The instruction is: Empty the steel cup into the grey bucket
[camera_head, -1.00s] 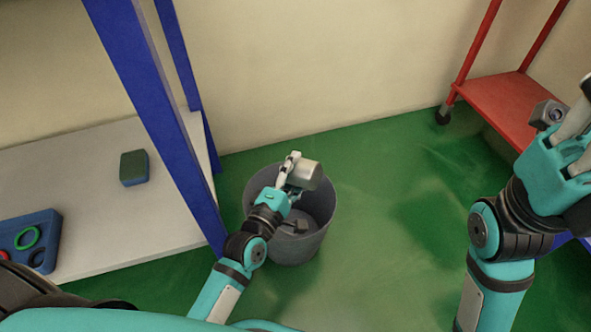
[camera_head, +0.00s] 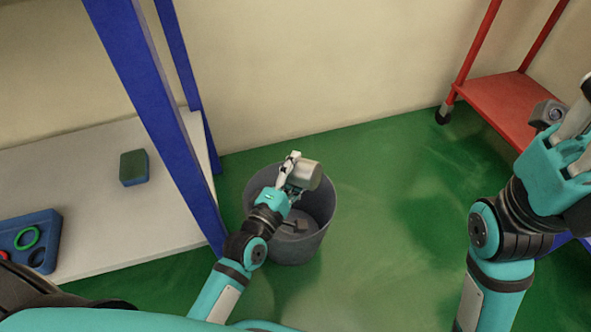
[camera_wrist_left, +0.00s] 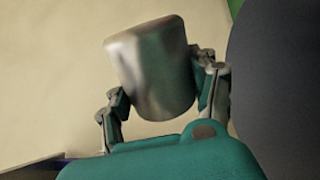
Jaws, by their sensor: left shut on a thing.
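The steel cup (camera_head: 306,174) is tilted well over on its side above the grey bucket (camera_head: 298,249), which stands on the green floor. My left gripper (camera_head: 292,174) is shut on the cup and holds it over the bucket's opening. In the left wrist view the cup (camera_wrist_left: 150,68) sits tilted between the fingers, and the bucket wall (camera_wrist_left: 275,80) fills the right side. The inside of the cup is hidden. My right gripper (camera_head: 578,130) is at the right edge, partly cut off, away from the bucket; its fingertips do not show clearly.
A shelf (camera_head: 95,210) with blue posts stands at the left. It holds a green and blue sponge (camera_head: 134,167) and a blue tray (camera_head: 52,228) with rings. A red cart (camera_head: 505,100) stands at the back right. Green floor is clear between bucket and cart.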

